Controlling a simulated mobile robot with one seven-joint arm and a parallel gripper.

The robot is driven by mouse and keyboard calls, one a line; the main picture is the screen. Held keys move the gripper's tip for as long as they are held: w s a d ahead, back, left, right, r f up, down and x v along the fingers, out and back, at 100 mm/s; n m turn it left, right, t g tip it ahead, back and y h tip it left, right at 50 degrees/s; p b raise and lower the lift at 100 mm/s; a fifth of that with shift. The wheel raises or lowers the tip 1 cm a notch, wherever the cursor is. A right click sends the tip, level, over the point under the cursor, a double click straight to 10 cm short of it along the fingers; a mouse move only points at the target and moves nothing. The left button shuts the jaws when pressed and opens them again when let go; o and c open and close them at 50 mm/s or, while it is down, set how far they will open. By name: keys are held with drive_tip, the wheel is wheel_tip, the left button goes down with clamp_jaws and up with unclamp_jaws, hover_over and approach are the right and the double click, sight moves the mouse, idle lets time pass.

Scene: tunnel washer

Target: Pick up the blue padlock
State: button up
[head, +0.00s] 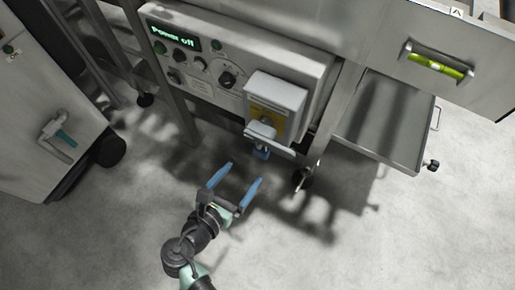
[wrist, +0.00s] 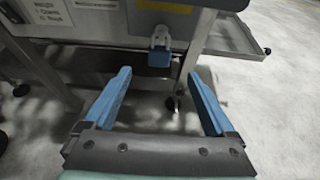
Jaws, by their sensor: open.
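The blue padlock (head: 262,153) hangs below a small grey bracket on the front of the washer's control box. In the head view it is small and partly hidden by the white ledge above it. In the wrist view the padlock (wrist: 159,58) shows its blue body hanging at the top centre, beyond the fingertips and roughly between them. My gripper (head: 246,172) is open and empty, with its two blue fingers apart and pointing toward the padlock. My gripper also shows in the wrist view (wrist: 160,75). It is not touching the padlock.
The control panel (head: 196,68) reads "Power off" and has several knobs. A white box (head: 275,93) with a yellow plate juts out above the padlock. A metal leg (head: 322,134) stands right of it, beside a low tray (head: 385,125). A grey cabinet (head: 45,120) stands left. Floor around my gripper is clear.

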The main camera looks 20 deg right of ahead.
sight(259, 152)
drive_tip(key=b+x, duration=0.3)
drive_tip(key=x, duration=0.7)
drive_tip(key=shift+w+d+b, duration=0.2)
drive_tip(key=shift+b, duration=0.15)
clamp_jaws()
